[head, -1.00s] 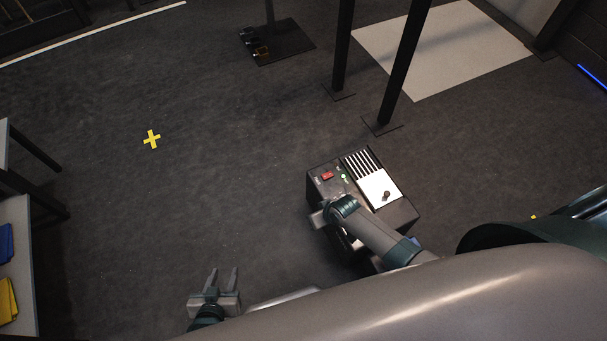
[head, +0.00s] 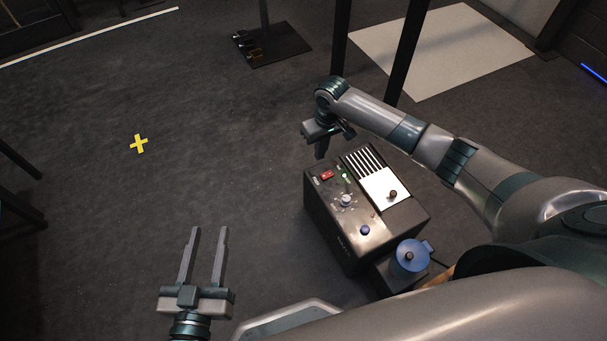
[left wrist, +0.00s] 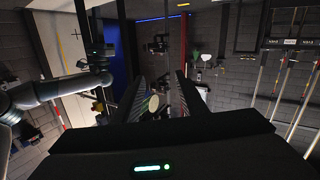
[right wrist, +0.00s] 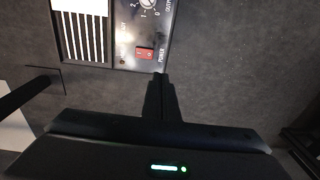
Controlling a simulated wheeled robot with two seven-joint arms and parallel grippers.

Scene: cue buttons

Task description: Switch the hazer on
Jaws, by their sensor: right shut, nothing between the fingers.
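The hazer (head: 345,240) is a black box on the floor. The rocker also shows in the right wrist view (right wrist: 146,53), under a "POWER" label. My right gripper (head: 320,154) is shut and empty, pointing down just beyond the rocker, apart from it as far as I can tell. My left gripper (head: 204,235) is open and empty, left of the hazer.
A blue-topped container (head: 412,254) stands against the near right of the hazer. Dark posts (head: 407,60) rise behind it, by a pale floor panel (head: 450,50). A stand base (head: 272,45) is at the back. Floor to the left is clear around a yellow cross (head: 139,144).

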